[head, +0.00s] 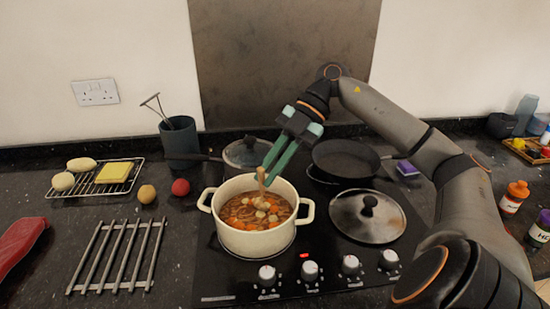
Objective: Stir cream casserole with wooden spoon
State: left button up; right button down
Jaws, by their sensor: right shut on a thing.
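The cream casserole (254,241) stands on the front left of the black hob, without a lid. It holds brown stew (240,216) with orange and pale chunks. My right gripper (277,165) is above the pot, tilted down, shut on the wooden spoon (262,184). The spoon's lower end reaches down into the stew, and its tip is hidden there. Much of its handle is hidden by the gripper fingers. My left gripper is not in view.
A steel lid (367,216) lies right of the casserole. Behind are a lidded saucepan (238,158) and a black frying pan (345,160). A metal trivet (117,256), a red tomato (180,187) and a brown egg-like item (147,194) lie left. Bottles (514,198) stand right.

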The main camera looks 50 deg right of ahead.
jog(key=shift+w+a+p, duration=0.1)
jog(key=shift+w+p, duration=0.5)
jog(key=shift+p, duration=0.55)
jog(key=s+a+b, duration=0.4)
jog(key=b, duration=0.6)
jog(key=shift+s+b, duration=0.35)
jog(key=shift+b, duration=0.05)
dwell(1.0)
